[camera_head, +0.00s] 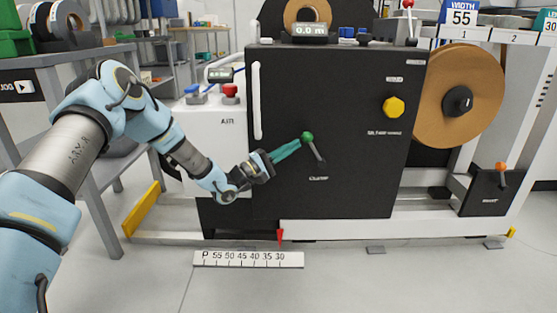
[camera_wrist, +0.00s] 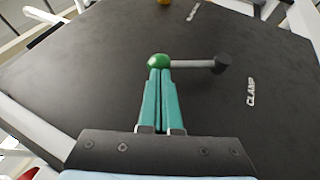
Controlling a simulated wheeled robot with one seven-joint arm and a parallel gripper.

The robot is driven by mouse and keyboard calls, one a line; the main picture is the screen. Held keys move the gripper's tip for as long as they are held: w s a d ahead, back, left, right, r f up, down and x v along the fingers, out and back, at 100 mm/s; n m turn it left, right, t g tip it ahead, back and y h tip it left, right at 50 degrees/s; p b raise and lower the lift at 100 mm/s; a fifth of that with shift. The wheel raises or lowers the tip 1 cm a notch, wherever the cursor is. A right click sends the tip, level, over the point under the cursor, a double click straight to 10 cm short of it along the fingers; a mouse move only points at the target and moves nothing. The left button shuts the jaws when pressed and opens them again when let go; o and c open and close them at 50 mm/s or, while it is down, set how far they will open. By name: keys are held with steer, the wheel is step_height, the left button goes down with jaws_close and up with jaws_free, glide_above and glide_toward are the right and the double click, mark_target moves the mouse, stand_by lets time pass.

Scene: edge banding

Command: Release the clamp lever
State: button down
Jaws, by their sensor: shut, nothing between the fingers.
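The clamp lever (camera_head: 313,148) is on the lower part of the black machine panel (camera_head: 350,90), above a small label. It has a green ball knob and a grey rod; in the head view the rod runs from the knob down and right to its pivot. In the wrist view the lever (camera_wrist: 192,64) has its knob at the left and dark pivot at the right, beside the word CLAMP. My gripper (camera_head: 300,141) has teal fingers, shut together with nothing between them. In the wrist view the fingertips (camera_wrist: 159,72) are at the green knob, seemingly touching it; the exact contact is unclear.
A yellow knob (camera_head: 394,107) is at the panel's upper right, and a white vertical handle (camera_head: 257,100) at its left edge. An orange-knobbed lever (camera_head: 501,170) is far right. A brown tape roll (camera_head: 460,95) stands behind. A white scale (camera_head: 248,259) lies low in front.

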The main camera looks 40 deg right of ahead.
mark_target(305, 136)
steer(key=shift+s+d+r, duration=0.1)
steer(key=shift+d+r, duration=0.1)
steer(key=shift+d, duration=0.35)
steer(key=p, duration=0.1)
steer(key=r+p, duration=0.1)
steer(key=r+m+y+p, duration=0.1)
steer(key=shift+s+d, duration=0.35)
steer(key=s+d+r+m+y+p, duration=0.1)
steer(key=y+p, duration=0.1)
steer(key=p, duration=0.2)
steer(key=s+d+r+m+y+p, duration=0.1)
steer(key=d+y+p, duration=0.1)
steer(key=p, duration=0.3)
steer(key=s+d+r+m+t+y+p, duration=0.1)
steer(key=s+y+p, duration=0.1)
steer(key=p, duration=0.2)
steer(key=shift+d+r+p, duration=0.1)
steer(key=shift+d+p, duration=0.2)
steer(key=shift+d, duration=0.05)
steer(key=d+y+p, duration=0.1)
steer(key=s+d+m+t+y+p, duration=0.1)
steer(key=p, duration=0.1)
steer(key=shift+s+f, duration=0.25)
steer(key=shift+s, duration=0.05)
steer(key=shift+d+f, duration=0.15)
steer(key=shift+f, duration=0.05)
steer(key=shift+s+d+f+p, duration=0.1)
steer(key=shift+s+d+p, duration=0.25)
steer(key=shift+s, duration=0.1)
